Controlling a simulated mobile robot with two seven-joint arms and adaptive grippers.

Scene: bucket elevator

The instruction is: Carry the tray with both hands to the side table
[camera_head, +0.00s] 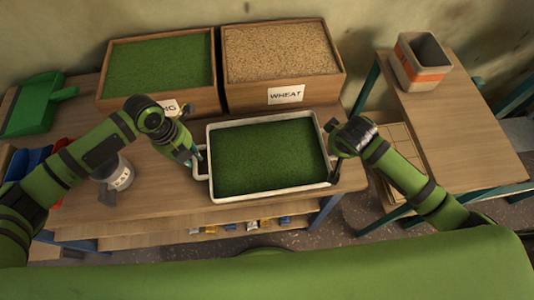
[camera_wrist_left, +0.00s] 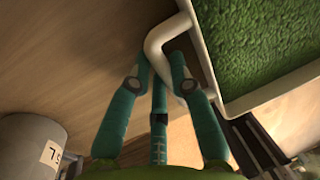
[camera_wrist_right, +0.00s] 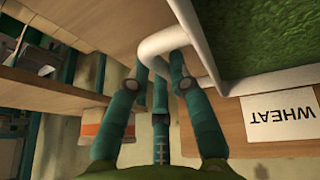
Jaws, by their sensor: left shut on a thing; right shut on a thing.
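A white tray (camera_head: 208,133) filled with green grain sits level over the front part of the wooden workbench (camera_head: 180,190). I cannot tell whether it touches the bench top. My left gripper (camera_head: 196,160) is shut on the tray's left handle, which shows between the fingers in the left wrist view (camera_wrist_left: 157,45). My right gripper (camera_head: 335,150) is shut on the right handle, seen in the right wrist view (camera_wrist_right: 160,42). The side table (camera_head: 460,130) stands to the right, apart from the bench, with a square container (camera_head: 420,65) with an orange band at its back.
A wooden box of green grain (camera_head: 160,65) and one labelled WHEAT (camera_head: 285,60) stand behind the tray. A green scoop (camera_head: 35,105) and a grey weight (camera_head: 115,172) are at the left. The side table's front is clear. A gap with a pale slatted thing (camera_head: 395,150) lies between the tables.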

